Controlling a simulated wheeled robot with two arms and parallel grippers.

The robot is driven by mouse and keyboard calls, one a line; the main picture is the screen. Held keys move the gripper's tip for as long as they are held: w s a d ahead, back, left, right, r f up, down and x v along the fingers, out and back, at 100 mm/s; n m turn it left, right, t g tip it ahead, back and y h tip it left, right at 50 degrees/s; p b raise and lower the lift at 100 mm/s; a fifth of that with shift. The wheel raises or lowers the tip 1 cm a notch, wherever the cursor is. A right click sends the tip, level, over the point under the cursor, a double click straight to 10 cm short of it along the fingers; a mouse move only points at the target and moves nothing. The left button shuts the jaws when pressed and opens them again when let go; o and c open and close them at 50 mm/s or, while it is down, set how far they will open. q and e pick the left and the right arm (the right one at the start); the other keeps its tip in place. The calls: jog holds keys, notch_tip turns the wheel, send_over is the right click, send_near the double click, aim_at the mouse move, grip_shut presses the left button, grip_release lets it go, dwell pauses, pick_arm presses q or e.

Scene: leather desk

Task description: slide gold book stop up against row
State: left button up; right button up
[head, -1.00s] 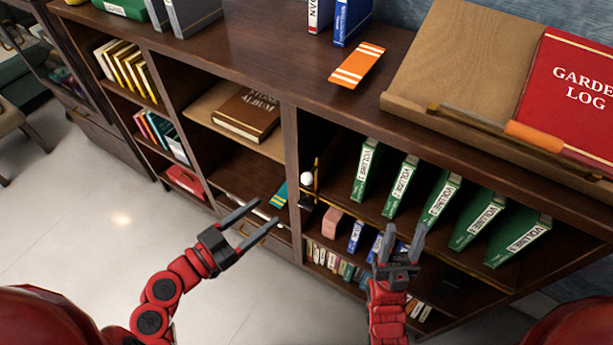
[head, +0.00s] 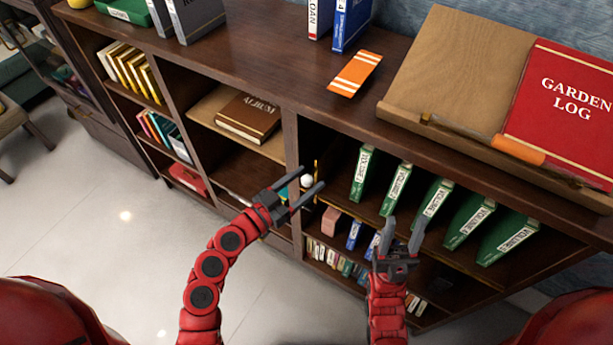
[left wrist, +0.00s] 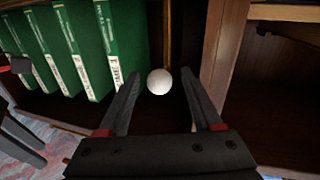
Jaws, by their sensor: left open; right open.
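The gold book stop (head: 317,169) is a thin upright gold piece with a white ball knob (head: 307,181), at the left end of the upper right shelf. It also shows in the left wrist view (left wrist: 167,35), with the knob seen between my fingertips. The row of green volumes (head: 398,187) leans on the same shelf, with a gap between it and the stop. My left gripper (head: 313,178) is open in front of the knob; contact cannot be told. My right gripper (head: 405,222) is open and empty in front of the shelf. The stop's lower part is hidden.
A wooden divider (head: 291,150) stands just left of the stop. The shelf below holds a pink block (head: 330,220) and small books. On the top lie an orange striped card (head: 355,74) and a slanted wooden stand (head: 440,60) with a red garden log (head: 567,105).

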pick_arm(q)
jog(key=shift+w+d, duration=0.2)
jog(key=shift+d, duration=0.05)
grip_shut()
dwell(1.4)
